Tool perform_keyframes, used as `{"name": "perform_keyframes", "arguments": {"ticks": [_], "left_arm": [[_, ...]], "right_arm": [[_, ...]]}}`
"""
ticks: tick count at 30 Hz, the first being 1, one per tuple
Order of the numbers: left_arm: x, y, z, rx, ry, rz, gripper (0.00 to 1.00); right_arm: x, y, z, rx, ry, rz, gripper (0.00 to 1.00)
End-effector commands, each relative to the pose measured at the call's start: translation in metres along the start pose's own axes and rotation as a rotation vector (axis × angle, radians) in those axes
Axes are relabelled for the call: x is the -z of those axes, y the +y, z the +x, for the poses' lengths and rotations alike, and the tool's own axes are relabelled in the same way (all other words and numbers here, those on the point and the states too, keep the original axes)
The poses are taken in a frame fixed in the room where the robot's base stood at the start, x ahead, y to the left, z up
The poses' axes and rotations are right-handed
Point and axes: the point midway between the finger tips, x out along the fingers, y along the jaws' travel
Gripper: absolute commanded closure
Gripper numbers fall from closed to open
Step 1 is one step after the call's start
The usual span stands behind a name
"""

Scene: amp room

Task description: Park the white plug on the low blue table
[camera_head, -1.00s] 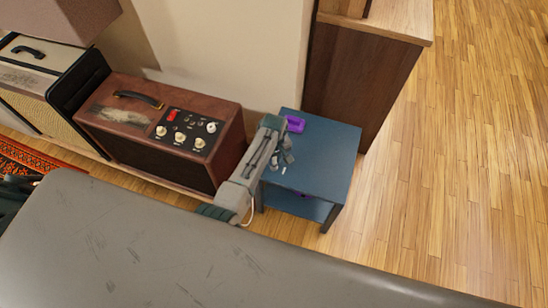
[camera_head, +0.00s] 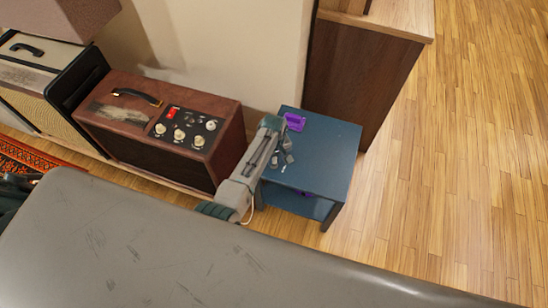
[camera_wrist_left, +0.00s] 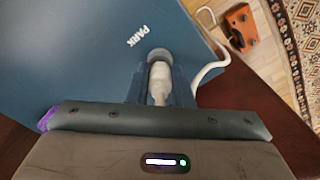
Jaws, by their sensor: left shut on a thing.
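The low blue table (camera_head: 325,150) stands right of the brown amp; its top also fills the upper left of the left wrist view (camera_wrist_left: 80,50), with the word PARK on it. My left gripper (camera_head: 286,155) reaches over the table's left part. In the left wrist view my left gripper (camera_wrist_left: 159,88) is shut on the white plug (camera_wrist_left: 160,75), whose far end is close to the tabletop beside the PARK label. I cannot tell whether it touches. A white cable (camera_wrist_left: 213,62) runs off to the right. My right gripper is not in view.
A purple holder (camera_head: 295,122) sits at the table's back left corner. The brown amp (camera_head: 165,125) is close left of my arm, and a wooden cabinet (camera_head: 360,75) stands behind the table. The table's right half is clear. An orange box (camera_wrist_left: 240,27) lies on the floor.

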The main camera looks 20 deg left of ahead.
Motion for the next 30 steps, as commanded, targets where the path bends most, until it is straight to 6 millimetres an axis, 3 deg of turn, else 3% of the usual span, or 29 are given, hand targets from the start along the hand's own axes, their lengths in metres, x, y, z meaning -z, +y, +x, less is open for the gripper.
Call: {"name": "perform_keyframes", "arguments": {"ticks": [14, 15, 18, 28, 30], "left_arm": [[0.0002, 0.0, 0.0032, 0.0, 0.001, 0.0, 1.0], [0.0002, 0.0, 0.0033, 0.0, 0.0, 0.0, 0.75], [0.0001, 0.0, 0.0033, 0.0, 0.0, 0.0, 0.55], [0.0001, 0.0, 0.0034, 0.0, 0.0, 0.0, 0.55], [0.0004, 0.0005, -0.004, -0.002, 0.002, 0.0, 0.55]], "right_arm": [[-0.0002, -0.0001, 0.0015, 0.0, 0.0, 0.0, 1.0], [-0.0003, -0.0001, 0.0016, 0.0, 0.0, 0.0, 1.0], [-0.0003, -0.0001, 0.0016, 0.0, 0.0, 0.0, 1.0], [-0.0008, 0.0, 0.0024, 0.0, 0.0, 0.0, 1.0], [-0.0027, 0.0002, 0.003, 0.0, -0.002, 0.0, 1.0]]}}
